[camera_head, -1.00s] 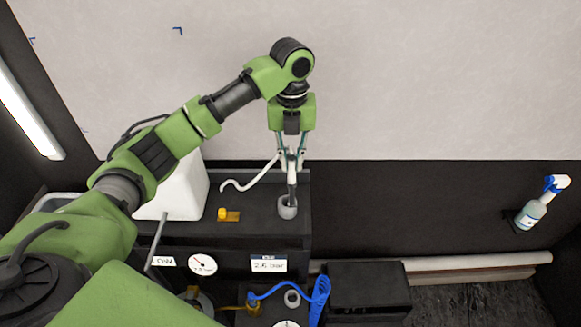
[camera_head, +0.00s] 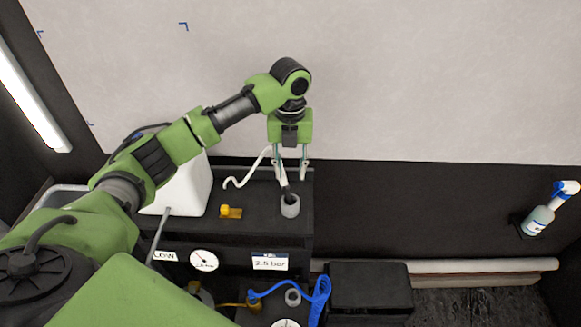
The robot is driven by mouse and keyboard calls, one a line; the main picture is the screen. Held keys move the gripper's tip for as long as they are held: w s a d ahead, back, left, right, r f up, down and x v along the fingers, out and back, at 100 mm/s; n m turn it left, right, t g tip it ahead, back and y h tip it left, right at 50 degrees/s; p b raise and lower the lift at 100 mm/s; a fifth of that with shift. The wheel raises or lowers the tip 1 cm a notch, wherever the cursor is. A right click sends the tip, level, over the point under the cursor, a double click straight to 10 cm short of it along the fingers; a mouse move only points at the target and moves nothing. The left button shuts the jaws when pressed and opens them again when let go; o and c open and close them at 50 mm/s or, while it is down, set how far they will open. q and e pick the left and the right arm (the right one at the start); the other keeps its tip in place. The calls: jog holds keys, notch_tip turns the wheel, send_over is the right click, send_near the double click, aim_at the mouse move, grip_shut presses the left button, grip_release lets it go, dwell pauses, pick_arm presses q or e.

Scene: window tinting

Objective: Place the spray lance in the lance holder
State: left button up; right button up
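The spray lance (camera_head: 284,181) shows as a short dark and pale rod with a white hose. My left gripper (camera_head: 290,174) is above the holder, pointing down. Its two fingers are spread on either side of the lance's upper part, with gaps visible. How deep the lance sits is hidden by the holder's rim. My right gripper is not in view.
A yellow valve (camera_head: 231,212) and a white container (camera_head: 184,187) are on the bench left of the holder. Gauges, a 2.5 bar label (camera_head: 270,262) and a blue coiled hose (camera_head: 319,299) are in front. A spray bottle (camera_head: 538,219) hangs at right.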

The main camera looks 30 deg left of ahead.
pick_arm(q)
notch_tip(320, 180, up, 12)
jog(key=b, duration=0.2)
jog(key=shift+s+r, duration=0.15)
jog(key=shift+r, duration=0.05)
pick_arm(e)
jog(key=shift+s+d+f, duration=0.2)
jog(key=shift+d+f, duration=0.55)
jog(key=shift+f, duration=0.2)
pick_arm(q)
jog(key=shift+f, duration=0.1)
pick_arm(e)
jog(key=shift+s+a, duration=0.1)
